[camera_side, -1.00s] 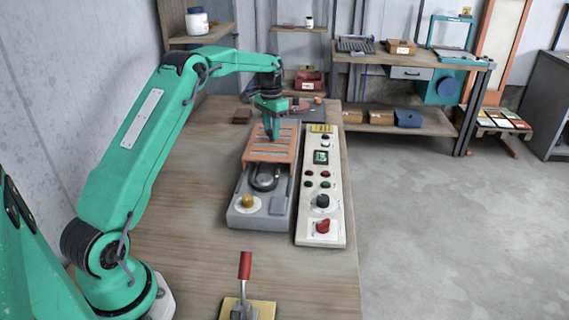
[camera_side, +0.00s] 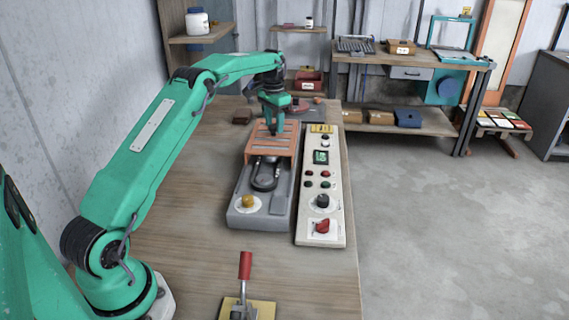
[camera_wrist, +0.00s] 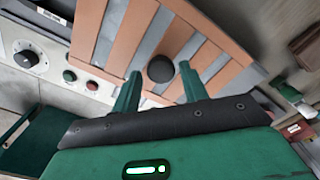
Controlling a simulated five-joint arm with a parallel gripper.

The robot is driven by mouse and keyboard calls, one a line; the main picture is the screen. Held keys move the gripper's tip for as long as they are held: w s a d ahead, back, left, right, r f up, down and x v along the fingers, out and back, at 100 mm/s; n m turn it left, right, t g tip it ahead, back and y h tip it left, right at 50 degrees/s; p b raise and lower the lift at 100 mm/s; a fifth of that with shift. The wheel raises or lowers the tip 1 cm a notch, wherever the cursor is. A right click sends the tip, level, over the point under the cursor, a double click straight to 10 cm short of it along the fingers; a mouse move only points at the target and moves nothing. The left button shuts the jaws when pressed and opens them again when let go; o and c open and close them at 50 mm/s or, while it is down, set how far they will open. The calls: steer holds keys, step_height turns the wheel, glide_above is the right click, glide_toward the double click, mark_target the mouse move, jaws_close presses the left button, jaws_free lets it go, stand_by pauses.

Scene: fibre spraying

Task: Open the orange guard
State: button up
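The orange guard (camera_side: 285,143) is a slatted cover over the far part of a grey machine (camera_side: 280,208). Its near edge stands back from a dark ring (camera_side: 266,174), which lies uncovered in front of it. In the wrist view, the guard's orange slats (camera_wrist: 130,40) and a round black knob (camera_wrist: 161,68) show close up. My gripper (camera_side: 273,131) points down onto the guard. The exact contact at the fingertips is hard to see.
A cream control panel (camera_side: 334,190) with knobs and buttons stands directly right of the machine. A red-handled clamp (camera_side: 245,266) stands at the table's front. A small dark red-brown block (camera_side: 242,117) lies left of my gripper. The wooden table (camera_side: 190,215) is clear to the left.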

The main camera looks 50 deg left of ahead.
mark_target(268, 140)
steer(key=shift+o, duration=0.4)
steer(key=shift+s+f, duration=0.1)
steer(key=shift+a, duration=0.1)
steer(key=shift+r, duration=3.9)
steer(key=shift+n, duration=0.3)
steer(key=shift+n+t+y, duration=0.3)
steer(key=shift+t, duration=0.1)
steer(key=shift+s+n+t, duration=0.3)
steer(key=shift+n+t, duration=0.2)
steer(key=shift+s+d+f+n+t+y, duration=0.15)
steer(key=shift+s+d+n+t+y, duration=0.2)
steer(key=shift+s+n+t, duration=0.35)
steer(key=shift+s+d+f+n+t+y, duration=0.15)
steer(key=shift+s+d+n+t+y, duration=0.3)
steer(key=shift+s, duration=0.3)
steer(key=shift+a+f, duration=0.1)
steer(key=shift+f, duration=0.05)
